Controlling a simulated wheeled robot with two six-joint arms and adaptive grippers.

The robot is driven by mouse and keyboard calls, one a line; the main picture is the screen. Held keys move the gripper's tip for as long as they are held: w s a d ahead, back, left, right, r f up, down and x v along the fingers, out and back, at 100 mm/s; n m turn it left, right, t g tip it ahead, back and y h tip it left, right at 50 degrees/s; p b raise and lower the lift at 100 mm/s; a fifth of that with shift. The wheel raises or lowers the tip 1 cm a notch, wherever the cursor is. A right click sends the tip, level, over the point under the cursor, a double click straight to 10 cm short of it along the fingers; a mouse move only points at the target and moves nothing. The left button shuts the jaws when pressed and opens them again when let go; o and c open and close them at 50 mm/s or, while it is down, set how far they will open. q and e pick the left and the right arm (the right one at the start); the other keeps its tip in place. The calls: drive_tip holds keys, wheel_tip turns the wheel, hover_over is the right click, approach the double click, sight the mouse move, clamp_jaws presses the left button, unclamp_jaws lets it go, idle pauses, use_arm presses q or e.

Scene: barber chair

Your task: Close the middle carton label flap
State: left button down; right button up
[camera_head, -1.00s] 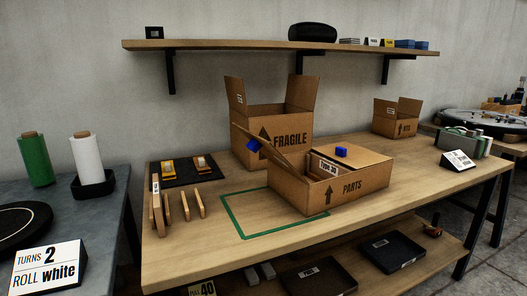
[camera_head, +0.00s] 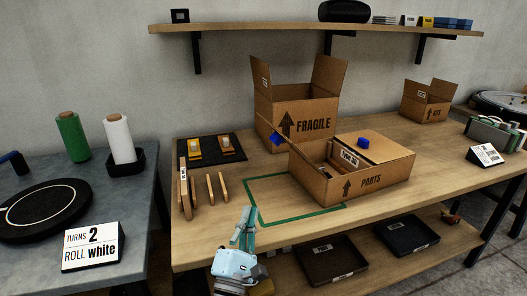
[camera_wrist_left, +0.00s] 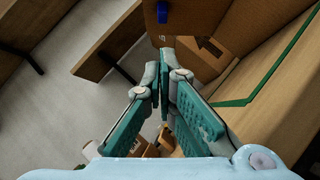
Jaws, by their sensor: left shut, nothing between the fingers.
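The brown PARTS carton (camera_head: 365,183) stands on the table between the other two cartons. A white label (camera_head: 349,158) shows at the opening. In the left wrist view, a brown panel (camera_wrist_left: 190,14) with a blue block (camera_wrist_left: 162,12) is ahead of the fingers. My left gripper (camera_head: 246,212) is shut and empty at the table's front edge, apart from the carton. My right gripper is out of view.
The FRAGILE carton (camera_head: 305,125) stands open behind. A smaller open carton (camera_head: 425,103) is at the back right. Wooden pieces (camera_head: 210,188) stand at the left of the table. A green outline (camera_head: 255,203) marks bare tabletop left of the PARTS carton. Trays (camera_head: 330,258) sit below.

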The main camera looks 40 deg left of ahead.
use_arm(q)
drive_tip(key=x, duration=1.7)
drive_tip(key=shift+w+r, duration=0.2)
drive_tip(key=shift+w, duration=0.1)
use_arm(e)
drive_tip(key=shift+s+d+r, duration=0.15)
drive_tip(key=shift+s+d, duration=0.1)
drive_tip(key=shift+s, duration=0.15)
use_arm(q)
drive_tip(key=shift+a+p, duration=0.1)
drive_tip(key=shift+p, duration=0.2)
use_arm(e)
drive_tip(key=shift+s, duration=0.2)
